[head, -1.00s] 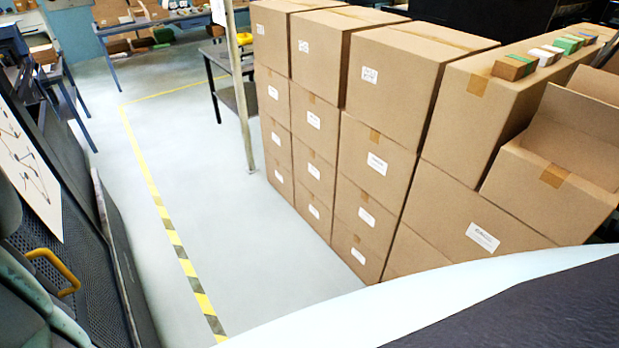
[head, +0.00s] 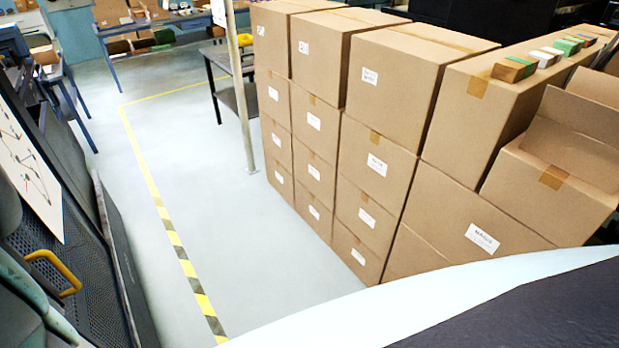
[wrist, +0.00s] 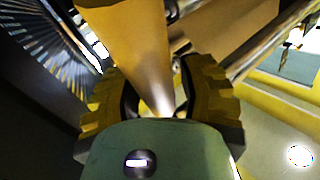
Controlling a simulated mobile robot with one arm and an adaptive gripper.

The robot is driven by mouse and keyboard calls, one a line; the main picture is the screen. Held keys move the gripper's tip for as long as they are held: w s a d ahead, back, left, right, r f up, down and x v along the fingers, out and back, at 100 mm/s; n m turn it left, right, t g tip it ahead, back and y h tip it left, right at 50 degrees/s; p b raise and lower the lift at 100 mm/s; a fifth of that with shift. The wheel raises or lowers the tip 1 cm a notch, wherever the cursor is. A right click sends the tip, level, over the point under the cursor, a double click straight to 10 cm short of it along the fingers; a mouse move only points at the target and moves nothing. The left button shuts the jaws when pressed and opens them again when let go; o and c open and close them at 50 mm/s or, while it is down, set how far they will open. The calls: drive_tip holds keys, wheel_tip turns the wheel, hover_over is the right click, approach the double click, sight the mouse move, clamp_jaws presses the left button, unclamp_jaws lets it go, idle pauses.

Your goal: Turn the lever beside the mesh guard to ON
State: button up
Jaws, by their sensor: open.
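In the wrist view my gripper (wrist: 158,92) has its two ridged yellow-and-black fingers apart. A smooth yellow-orange tapered bar (wrist: 140,50) runs down from the top edge into the gap between them. It may be the lever, but I cannot tell for sure, nor whether the fingers touch it. No ON marking is readable. In the head view a dark perforated panel (head: 95,296), which looks like the mesh guard, stands at the lower left. A yellow bent handle (head: 60,272) is on it. My gripper does not show in the head view.
Stacked cardboard boxes (head: 375,160) fill the right side. A pale post (head: 241,100) and a dark side table (head: 222,88) stand behind. The grey floor (head: 250,270) between the boxes and the yellow-black tape line (head: 172,232) is clear.

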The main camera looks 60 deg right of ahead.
drive_tip(key=c, duration=0.6)
clamp_jaws()
drive_tip(key=shift+r, duration=0.1)
